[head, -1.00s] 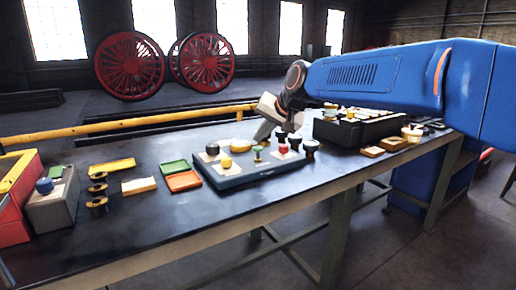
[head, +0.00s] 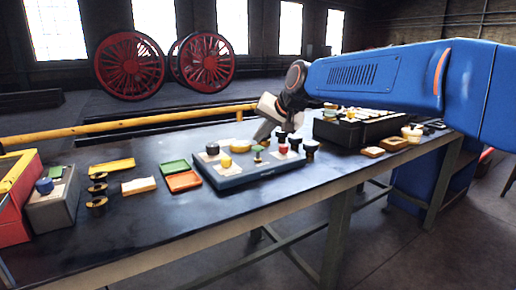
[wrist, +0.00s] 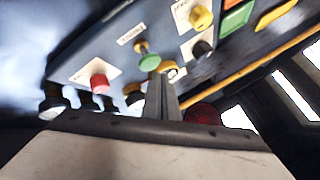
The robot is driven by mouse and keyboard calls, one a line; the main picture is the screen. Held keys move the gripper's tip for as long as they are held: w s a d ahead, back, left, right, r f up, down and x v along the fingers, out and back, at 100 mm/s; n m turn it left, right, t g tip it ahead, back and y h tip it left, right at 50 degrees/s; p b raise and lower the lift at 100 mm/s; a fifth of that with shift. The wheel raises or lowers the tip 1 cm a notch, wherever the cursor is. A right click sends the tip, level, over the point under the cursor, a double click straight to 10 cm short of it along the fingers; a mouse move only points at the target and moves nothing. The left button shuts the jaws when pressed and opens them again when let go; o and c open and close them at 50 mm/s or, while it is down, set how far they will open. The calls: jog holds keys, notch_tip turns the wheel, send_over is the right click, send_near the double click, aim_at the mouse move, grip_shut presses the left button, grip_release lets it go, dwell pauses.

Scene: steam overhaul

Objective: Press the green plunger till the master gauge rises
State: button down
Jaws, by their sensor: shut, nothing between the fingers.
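A low blue panel (head: 228,181) with coloured knobs sits on the dark bench. The green plunger (head: 258,156) stands on it between the yellow and red knobs. In the wrist view the green plunger (wrist: 150,61) has a round green cap and shows just beyond my fingertips. My gripper (head: 262,138) is tilted over the back of the panel, close to the plunger. In the wrist view my gripper (wrist: 162,82) is shut, with nothing held. Whether it touches the plunger I cannot tell. I cannot make out the master gauge or its reading.
A red knob (wrist: 99,82), a yellow knob (wrist: 201,18) and a black knob (wrist: 202,49) surround the plunger. Green and orange trays (head: 183,181) lie left of the panel. A black case (head: 345,132) stands to the right. The bench front is clear.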

aim_at(258, 147)
jog(key=shift+f, duration=0.15)
jog(key=shift+f, duration=0.3)
jog(key=shift+f, duration=1.35)
dwell(1.9)
jog(key=shift+r, duration=1.8)
jog(key=shift+r, duration=2.5)
